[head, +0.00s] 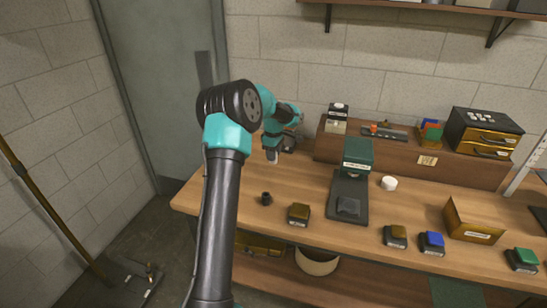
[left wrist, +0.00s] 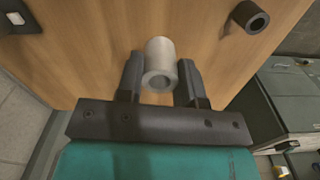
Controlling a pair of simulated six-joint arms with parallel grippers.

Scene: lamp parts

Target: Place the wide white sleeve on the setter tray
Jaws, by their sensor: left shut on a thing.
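My left gripper (head: 272,151) is above the left part of the wooden table. It is shut on a pale, hollow sleeve (head: 272,158). In the left wrist view the sleeve (left wrist: 160,52) sits between the two fingers (left wrist: 160,84), its open end facing the camera. A dark flat base (head: 346,190) with a green upright block (head: 357,155) stands to the right on the table; it may be the setter tray, but its label is too small to read. The sleeve is well apart from it. My right gripper is out of view.
A black ring-shaped part (head: 266,199) and a brown-topped block (head: 299,214) stand in front of the gripper. A short white cylinder (head: 389,183) is right of the base. Several colored blocks and an open cardboard box (head: 470,224) lie farther right. A raised wooden shelf (head: 350,151) runs behind.

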